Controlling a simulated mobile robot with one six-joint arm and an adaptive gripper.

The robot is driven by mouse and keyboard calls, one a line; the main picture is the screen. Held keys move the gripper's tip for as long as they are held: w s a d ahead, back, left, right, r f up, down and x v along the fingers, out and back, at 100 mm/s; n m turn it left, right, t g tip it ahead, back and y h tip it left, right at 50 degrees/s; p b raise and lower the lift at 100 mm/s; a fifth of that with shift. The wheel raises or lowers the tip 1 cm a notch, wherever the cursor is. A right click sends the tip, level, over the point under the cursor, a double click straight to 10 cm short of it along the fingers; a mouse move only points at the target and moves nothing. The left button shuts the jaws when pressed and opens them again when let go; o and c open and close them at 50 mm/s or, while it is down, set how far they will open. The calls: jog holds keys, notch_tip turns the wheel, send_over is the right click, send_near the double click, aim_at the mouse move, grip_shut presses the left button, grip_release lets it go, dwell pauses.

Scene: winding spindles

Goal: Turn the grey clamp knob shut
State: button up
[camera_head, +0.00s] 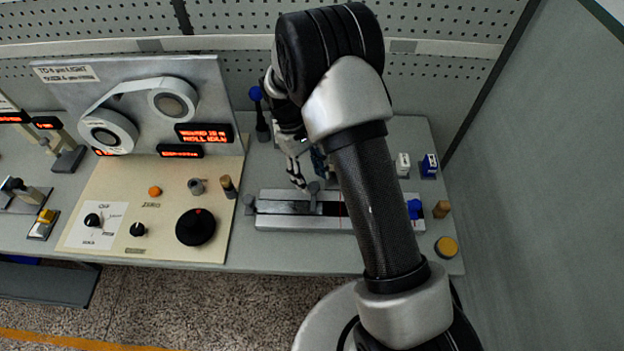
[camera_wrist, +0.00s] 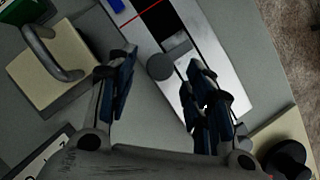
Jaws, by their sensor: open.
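A round grey knob (camera_head: 314,187) stands on the long metal track block (camera_head: 277,222) to the right of the beige panel. In the wrist view this grey knob (camera_wrist: 160,67) sits at the edge of the silver track. My gripper (camera_head: 307,173) is open and points down at the knob. In the wrist view my gripper (camera_wrist: 160,64) has one finger to each side of the knob, with gaps showing on both sides. I cannot tell whether the fingertips are down at the knob's height. My arm hides part of the track in the head view.
The beige panel (camera_head: 150,180) carries a large black knob (camera_head: 195,227) and a smaller grey knob (camera_head: 197,186). A blue-topped lever (camera_head: 256,94) stands behind the track. A beige block with a grey handle (camera_wrist: 66,72) is beside my gripper. A yellow button (camera_head: 446,247) is at right.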

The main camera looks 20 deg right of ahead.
jog(key=v, duration=1)
jog(key=shift+s, duration=0.1)
jog(key=s+d+r+m+t+y+b, duration=0.1)
jog(key=s+r+t, duration=0.1)
jog(key=s+r, duration=0.5)
jog(key=s+d+r+m+t, duration=0.1)
jog(key=s+r+m+t, duration=0.15)
jog(key=s+r, duration=0.45)
jog(key=s+r+m+t+y+b, duration=0.1)
jog(key=s+t, duration=0.3)
jog(key=s, duration=0.9)
jog(key=shift+r+m, duration=0.35)
jog(key=shift+r, duration=0.05)
jog(key=shift+c, duration=0.2)
